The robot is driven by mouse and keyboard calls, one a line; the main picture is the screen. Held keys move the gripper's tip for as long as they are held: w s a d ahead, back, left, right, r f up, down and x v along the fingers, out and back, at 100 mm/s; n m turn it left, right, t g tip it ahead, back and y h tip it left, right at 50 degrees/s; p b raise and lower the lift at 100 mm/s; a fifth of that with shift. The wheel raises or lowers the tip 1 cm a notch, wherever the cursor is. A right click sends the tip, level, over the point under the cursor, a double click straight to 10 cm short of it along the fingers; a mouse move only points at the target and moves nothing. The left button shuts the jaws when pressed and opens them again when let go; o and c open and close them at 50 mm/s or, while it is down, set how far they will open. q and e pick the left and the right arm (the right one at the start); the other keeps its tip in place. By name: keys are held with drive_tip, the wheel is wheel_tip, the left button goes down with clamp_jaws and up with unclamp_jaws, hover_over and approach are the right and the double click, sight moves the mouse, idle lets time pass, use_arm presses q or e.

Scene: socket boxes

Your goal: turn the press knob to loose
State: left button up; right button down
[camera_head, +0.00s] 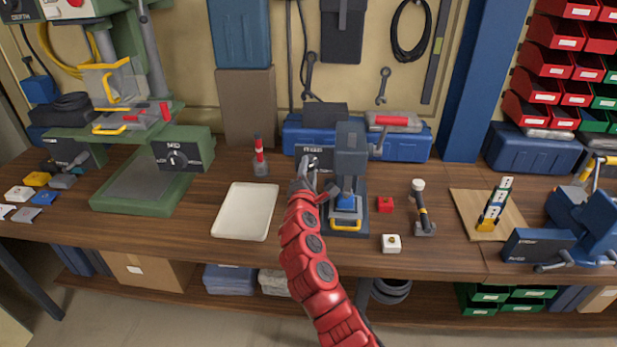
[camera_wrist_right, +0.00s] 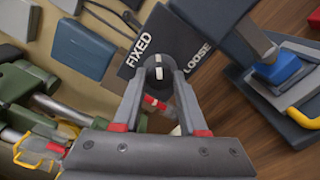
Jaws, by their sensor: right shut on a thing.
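The press (camera_head: 351,150) is a dark blue-grey machine standing mid-table in the head view, with a blue ram over a yellow-handled base. Its dark label panel (camera_wrist_right: 172,40) reads FIXED and LOOSE in the right wrist view. The press knob (camera_wrist_right: 157,66) is a dark round knob with a white mark, sitting on this panel. I cannot tell for sure which word the mark points to. My right gripper (camera_wrist_right: 158,78) is shut on the knob, with one finger on each side. In the head view, my right gripper (camera_head: 308,168) partly hides the knob. My left gripper is not in view.
A white tray (camera_head: 229,226) lies left of my right arm. A red block (camera_head: 386,205) and a white block (camera_head: 390,243) lie right of the press. A green machine (camera_head: 183,155) stands at the left, a blue vise (camera_head: 580,230) at the right. A blue toolbox (camera_head: 410,148) is behind.

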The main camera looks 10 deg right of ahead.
drive_tip(key=m+b, duration=0.3)
drive_tip(key=b, duration=0.1)
drive_tip(key=m+b, duration=0.3)
drive_tip(key=m, duration=0.1)
drive_tip(key=m+b, duration=0.4)
drive_tip(key=shift+f+b, duration=0.3)
drive_tip(key=shift+f, duration=0.05)
drive_tip(key=shift+r+m+b, duration=0.2)
drive_tip(key=shift+m+b, duration=1.3)
drive_tip(key=shift+b, duration=0.15)
drive_tip(key=shift+c, duration=2.2)
unclamp_jaws()
drive_tip(key=shift+r, duration=0.1)
drive_tip(key=shift+s, duration=0.1)
drive_tip(key=v, duration=1.7)
drive_tip(key=shift+s, duration=0.15)
